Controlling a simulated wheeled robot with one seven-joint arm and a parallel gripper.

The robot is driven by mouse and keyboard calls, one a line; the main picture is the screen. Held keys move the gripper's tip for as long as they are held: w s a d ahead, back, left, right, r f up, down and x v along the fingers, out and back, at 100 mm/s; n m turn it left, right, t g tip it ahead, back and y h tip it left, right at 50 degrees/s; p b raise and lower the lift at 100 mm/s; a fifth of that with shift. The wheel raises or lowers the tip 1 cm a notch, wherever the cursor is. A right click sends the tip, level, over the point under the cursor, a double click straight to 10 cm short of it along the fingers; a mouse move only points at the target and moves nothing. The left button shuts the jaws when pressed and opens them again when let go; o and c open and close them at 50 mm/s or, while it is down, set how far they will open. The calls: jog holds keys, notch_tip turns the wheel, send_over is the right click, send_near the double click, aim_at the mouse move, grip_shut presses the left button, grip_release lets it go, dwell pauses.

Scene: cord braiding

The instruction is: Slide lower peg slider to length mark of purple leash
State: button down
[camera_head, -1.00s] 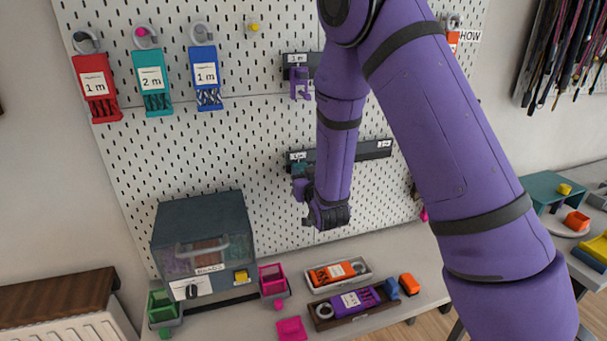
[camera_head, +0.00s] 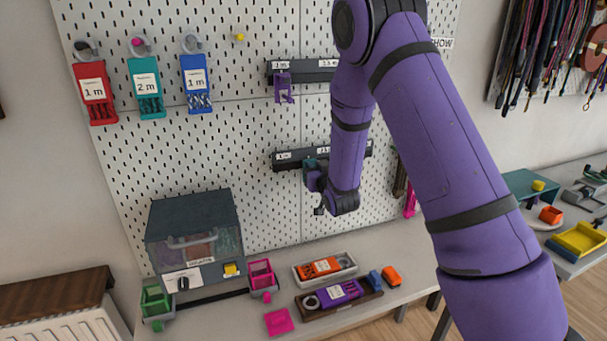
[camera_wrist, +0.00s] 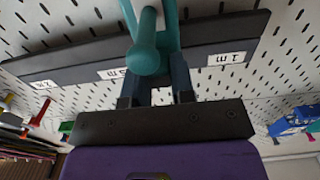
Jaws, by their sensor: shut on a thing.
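The lower peg slider is teal and sits on the dark lower rail (camera_head: 292,157), between the left "1 m" label and the middle label, close to the middle label. My gripper (camera_head: 314,180) is shut on the teal slider (camera_wrist: 148,58). In the wrist view, where the rail appears turned over, the gripper's fingers (camera_wrist: 157,84) flank the slider's peg, with the "1 m" label on the right and the middle label just left of the peg. The purple leash packet (camera_head: 338,291) lies in a dark tray (camera_head: 317,312); its label is too small to read.
The upper rail (camera_head: 312,66) carries a purple slider (camera_head: 283,86) near its left end. Red, teal and blue packets hang at upper left. A bead machine (camera_head: 194,240), an orange packet (camera_head: 320,267) and small coloured bins stand on the bench below.

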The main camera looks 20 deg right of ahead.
jog(key=d, duration=0.6)
jog(key=c, duration=1)
grip_release()
jog(key=shift+o, duration=0.2)
jog(key=shift+s, duration=0.1)
jog(key=s, duration=1)
jog(key=shift+s, duration=0.35)
